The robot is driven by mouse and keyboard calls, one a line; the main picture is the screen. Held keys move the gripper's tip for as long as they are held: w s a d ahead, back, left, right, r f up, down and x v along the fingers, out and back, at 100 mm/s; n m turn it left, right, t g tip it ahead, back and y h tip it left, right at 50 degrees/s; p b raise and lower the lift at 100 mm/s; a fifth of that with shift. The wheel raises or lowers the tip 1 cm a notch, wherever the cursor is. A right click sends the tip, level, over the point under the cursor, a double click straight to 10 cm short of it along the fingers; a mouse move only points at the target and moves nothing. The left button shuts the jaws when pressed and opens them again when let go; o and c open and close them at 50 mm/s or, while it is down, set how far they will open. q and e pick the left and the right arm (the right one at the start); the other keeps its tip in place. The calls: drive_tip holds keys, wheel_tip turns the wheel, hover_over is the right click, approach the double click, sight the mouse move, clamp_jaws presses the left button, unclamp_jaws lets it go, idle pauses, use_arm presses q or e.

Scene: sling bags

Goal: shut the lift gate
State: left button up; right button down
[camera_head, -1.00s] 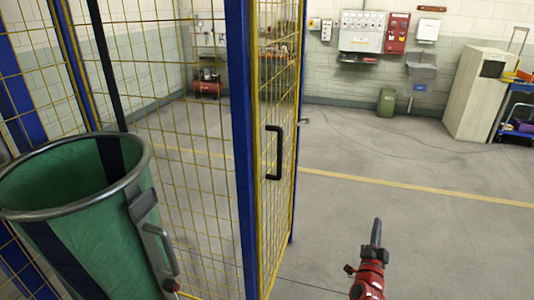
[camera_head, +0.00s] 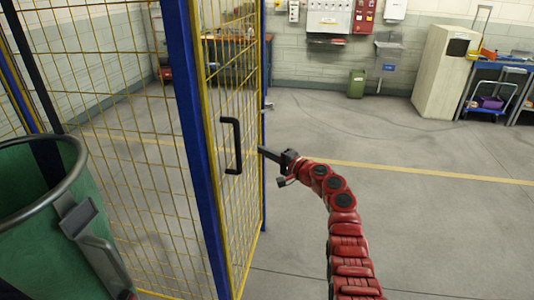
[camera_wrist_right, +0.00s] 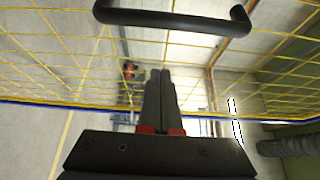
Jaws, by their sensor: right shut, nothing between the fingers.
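The lift gate (camera_head: 247,200) is a yellow mesh panel in a yellow frame, standing open beside a blue post (camera_head: 197,150) in the head view. Its black handle (camera_head: 237,146) is on the near face; the handle also spans the top of the right wrist view (camera_wrist_right: 175,18). My right gripper (camera_head: 265,153) is shut and empty, just right of the handle and the gate's free edge in the head view. In the right wrist view the shut fingers (camera_wrist_right: 160,75) point toward the mesh, below the handle. Contact with the gate cannot be told.
A green bin or bag with a grey rim (camera_head: 40,220) stands at the left, near the mesh fence (camera_head: 125,130). Open grey floor (camera_head: 430,225) lies to the right. A cabinet (camera_head: 440,72) and cart (camera_head: 490,95) stand far back right.

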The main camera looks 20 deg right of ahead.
drive_tip(key=w+a+p, duration=0.1)
drive_tip(key=a+p, duration=0.1)
drive_tip(key=a, duration=0.1)
drive_tip(key=w+a+p, duration=0.1)
drive_tip(key=a, duration=0.1)
drive_tip(key=shift+w+a+f+p, duration=0.1)
drive_tip(key=shift+w+a+p, duration=0.05)
drive_tip(key=shift+w+p, duration=0.2)
idle(0.6)
idle(0.4)
